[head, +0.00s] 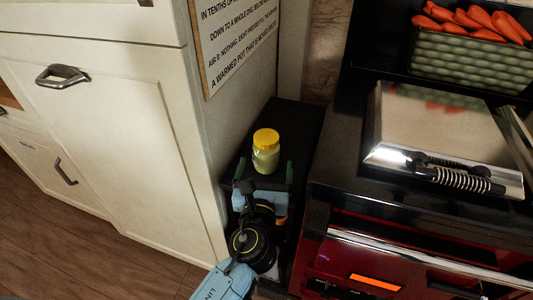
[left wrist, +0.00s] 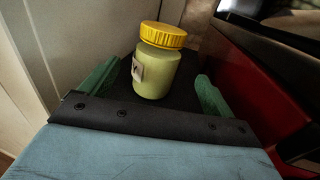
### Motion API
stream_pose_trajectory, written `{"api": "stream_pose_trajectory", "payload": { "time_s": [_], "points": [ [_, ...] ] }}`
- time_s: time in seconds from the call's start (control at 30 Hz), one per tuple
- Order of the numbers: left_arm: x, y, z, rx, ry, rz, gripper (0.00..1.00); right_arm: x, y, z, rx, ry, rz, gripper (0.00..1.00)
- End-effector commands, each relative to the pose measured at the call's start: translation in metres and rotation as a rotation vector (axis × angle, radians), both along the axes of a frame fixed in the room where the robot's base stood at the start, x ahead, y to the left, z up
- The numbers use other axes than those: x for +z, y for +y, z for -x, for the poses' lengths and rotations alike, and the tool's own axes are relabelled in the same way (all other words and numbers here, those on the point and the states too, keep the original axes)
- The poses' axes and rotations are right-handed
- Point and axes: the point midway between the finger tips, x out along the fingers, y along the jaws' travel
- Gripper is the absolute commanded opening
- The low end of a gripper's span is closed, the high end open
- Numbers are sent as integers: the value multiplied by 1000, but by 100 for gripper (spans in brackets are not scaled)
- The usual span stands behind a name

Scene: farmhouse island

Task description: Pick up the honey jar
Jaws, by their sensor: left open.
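The honey jar (head: 265,156) has a yellow lid and a pale green-yellow body. It stands upright on a narrow dark surface (head: 292,116) between the cream cabinet and the stove. In the left wrist view the jar (left wrist: 156,70) shows a small label on its left side. My left gripper (head: 264,172) is open, with its green fingers pointing at the jar. In the left wrist view the gripper (left wrist: 158,88) has one finger to each side of the jar, with gaps visible between fingers and jar. My right gripper is not in view.
The cream cabinet (head: 110,120) rises close on the left, with a lettered sign (head: 235,38) on its side. The dark stove with a red front (head: 355,255) is close on the right. On it are a shiny lidded plate (head: 445,135) and a basket (head: 465,62) of carrots.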

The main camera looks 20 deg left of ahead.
Motion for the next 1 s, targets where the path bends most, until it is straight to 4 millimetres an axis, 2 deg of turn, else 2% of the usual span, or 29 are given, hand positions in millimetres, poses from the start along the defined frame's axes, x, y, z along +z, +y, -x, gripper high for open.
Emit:
{"api": "stream_pose_trajectory", "payload": {
  "time_s": [0.1, 0.37, 0.6, 0.73, 0.93, 1.0],
  "points": [
    [0, 3, -19, -1, -1, 0, 89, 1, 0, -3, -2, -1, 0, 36],
    [-1, 9, -39, 1, -1, 0, 89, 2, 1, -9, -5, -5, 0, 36],
    [-3, 18, -73, 1, 0, 0, 89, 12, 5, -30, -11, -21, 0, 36],
    [-3, 19, -80, 0, 1, 0, 89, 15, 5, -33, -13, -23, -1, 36],
    [-3, 19, -80, 0, 1, 0, 89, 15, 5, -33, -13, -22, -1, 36],
    [-3, 19, -80, 0, 1, 0, 81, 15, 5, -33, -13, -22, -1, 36]
  ]
}}
